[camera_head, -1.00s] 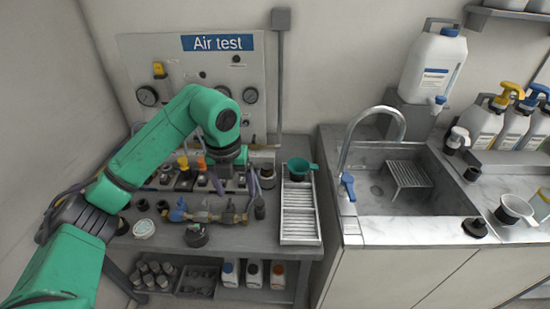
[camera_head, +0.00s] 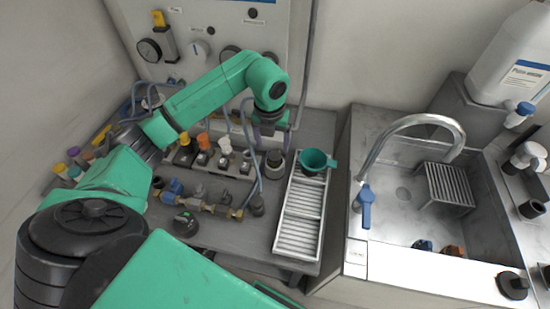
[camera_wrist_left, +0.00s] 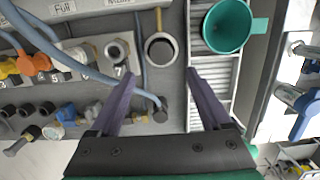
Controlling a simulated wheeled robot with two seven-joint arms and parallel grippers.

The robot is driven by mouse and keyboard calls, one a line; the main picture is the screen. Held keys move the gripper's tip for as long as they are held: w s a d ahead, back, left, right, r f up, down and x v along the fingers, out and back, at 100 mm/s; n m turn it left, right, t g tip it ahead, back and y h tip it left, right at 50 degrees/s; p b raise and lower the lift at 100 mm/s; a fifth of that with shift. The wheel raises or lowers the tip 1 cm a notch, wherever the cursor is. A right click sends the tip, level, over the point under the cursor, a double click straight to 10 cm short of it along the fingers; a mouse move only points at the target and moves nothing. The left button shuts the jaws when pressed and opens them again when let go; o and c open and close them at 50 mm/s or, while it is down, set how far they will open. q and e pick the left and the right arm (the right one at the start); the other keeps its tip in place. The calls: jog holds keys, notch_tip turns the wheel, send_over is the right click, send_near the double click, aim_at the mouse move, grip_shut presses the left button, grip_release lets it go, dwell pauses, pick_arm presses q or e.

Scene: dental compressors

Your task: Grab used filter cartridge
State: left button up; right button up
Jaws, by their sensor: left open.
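No part is clearly marked as the used filter cartridge. A short dark cylinder with a pale rim (camera_head: 275,163) stands on the bench, left of the slatted tray. In the left wrist view it shows as a round open-topped cup (camera_wrist_left: 160,49), just beyond the fingertips and roughly centred between them. I cannot tell whether a cartridge sits inside. My left gripper (camera_wrist_left: 160,76) is open and empty, its two dark purple fingers apart. In the head view it points down above the bench by this cylinder, partly hidden by my arm. My right gripper is not in view.
Hoses, numbered fittings and a brass valve assembly (camera_head: 208,203) crowd the left. A sink with a curved tap (camera_head: 420,120) stands right.

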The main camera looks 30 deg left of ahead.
aim_at(275, 156)
pick_arm(q)
jog(key=f+p, duration=0.1)
jog(key=f, duration=0.1)
jog(key=w+f+p, duration=0.1)
jog(key=f, duration=0.1)
jog(key=f+p, duration=0.1)
jog(key=f, duration=0.2)
jog(key=shift+w, duration=0.35)
jog(key=shift+a+f, duration=0.1)
jog(key=shift+f, duration=0.05)
jog(key=shift+c, duration=0.9)
grip_shut()
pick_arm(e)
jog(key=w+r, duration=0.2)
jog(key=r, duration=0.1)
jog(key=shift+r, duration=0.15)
